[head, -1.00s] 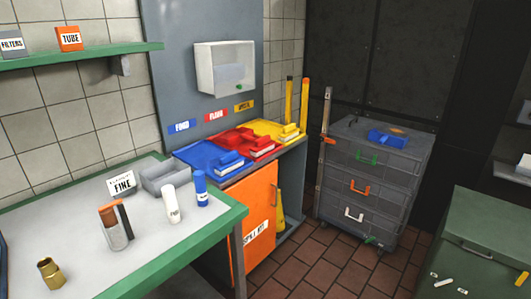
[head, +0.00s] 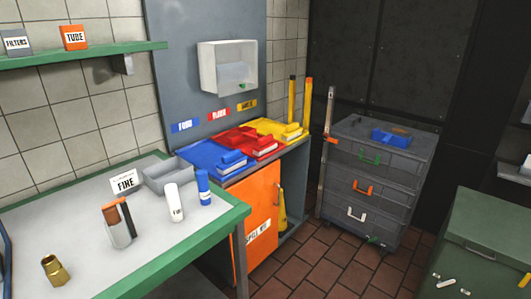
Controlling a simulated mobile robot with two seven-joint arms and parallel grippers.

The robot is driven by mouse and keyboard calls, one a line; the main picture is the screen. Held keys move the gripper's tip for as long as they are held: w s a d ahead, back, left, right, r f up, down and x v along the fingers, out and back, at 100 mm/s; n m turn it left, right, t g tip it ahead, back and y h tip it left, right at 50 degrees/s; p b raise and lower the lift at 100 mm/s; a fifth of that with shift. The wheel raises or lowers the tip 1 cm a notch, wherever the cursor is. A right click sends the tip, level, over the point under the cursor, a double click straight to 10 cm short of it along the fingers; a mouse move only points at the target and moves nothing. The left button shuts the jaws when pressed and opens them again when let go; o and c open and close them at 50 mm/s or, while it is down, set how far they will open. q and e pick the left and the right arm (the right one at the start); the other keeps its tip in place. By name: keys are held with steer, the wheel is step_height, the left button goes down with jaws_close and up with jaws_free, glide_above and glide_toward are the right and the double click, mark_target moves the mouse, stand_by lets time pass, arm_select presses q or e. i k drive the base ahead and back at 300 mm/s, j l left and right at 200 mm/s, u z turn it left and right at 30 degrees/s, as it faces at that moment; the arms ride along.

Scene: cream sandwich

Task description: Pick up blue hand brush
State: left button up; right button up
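A blue hand brush (head: 232,160) with pale bristles lies on the blue mat (head: 200,152) at the left end of the cabinet top, below a blue label. A red brush (head: 264,148) and a yellow brush (head: 291,132) lie on the red and yellow mats to its right. Neither of my grippers is in view.
A green-edged table (head: 80,215) stands in front at left, with a brass fitting (head: 55,270), bottles and a grey tray (head: 165,178). A grey drawer cart (head: 390,165) holds a blue tray (head: 390,137). A green chest (head: 485,220) is at right; brown floor tiles (head: 310,265) between are clear.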

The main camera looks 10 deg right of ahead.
mark_target(231, 161)
steer(key=i+l+z, duration=0.15)
steer(key=i+z, duration=0.35)
steer(key=i+j+z, duration=0.1)
steer(key=i+z, duration=0.4)
steer(key=i, duration=0.2)
